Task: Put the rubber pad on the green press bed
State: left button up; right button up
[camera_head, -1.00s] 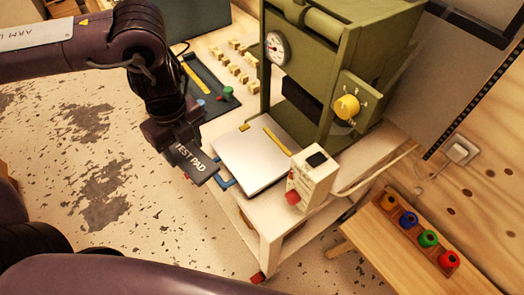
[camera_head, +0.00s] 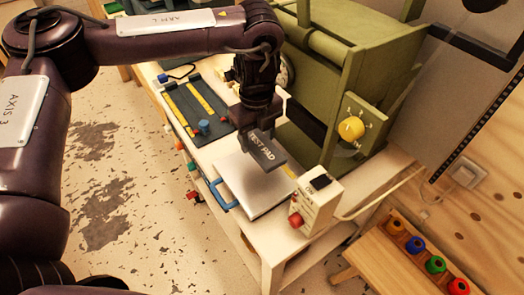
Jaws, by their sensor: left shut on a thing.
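My left gripper (camera_head: 254,124) points down and is shut on the dark grey rubber pad (camera_head: 265,154), which is marked TEST PAD. The pad is tilted and appears to hang above the silver plate with a blue handle, in front of the press. The green press (camera_head: 345,60) stands behind it, with a yellow knob on its front. My gripper and arm hide part of the press opening and its gauge. I cannot make out a green bed surface inside. My right gripper is not in view.
The silver plate (camera_head: 250,192) lies on a pale bench (camera_head: 262,233). A white control box (camera_head: 315,203) with a red button stands at its right. A dark tray (camera_head: 190,108) with yellow strips lies to the left. A wooden bench (camera_head: 388,262) with coloured rings is at lower right.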

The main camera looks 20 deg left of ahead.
aim_at(260, 139)
pick_arm(q)
jog(key=shift+w+d+f, duration=0.2)
jog(key=shift+w+f, duration=0.05)
jog(key=shift+f, duration=0.3)
jog(key=shift+w+d+f, duration=0.2)
jog(key=shift+f, duration=0.35)
jog(key=shift+a+f, duration=0.15)
jog(key=shift+f, duration=0.4)
notch_tip(260, 139, down, 2)
jog(key=shift+s+f+p, duration=0.1)
jog(key=shift+p, duration=0.2)
jog(key=shift+w+f+p, duration=0.25)
jog(key=shift+f+p, duration=0.1)
jog(key=shift+f, duration=0.4)
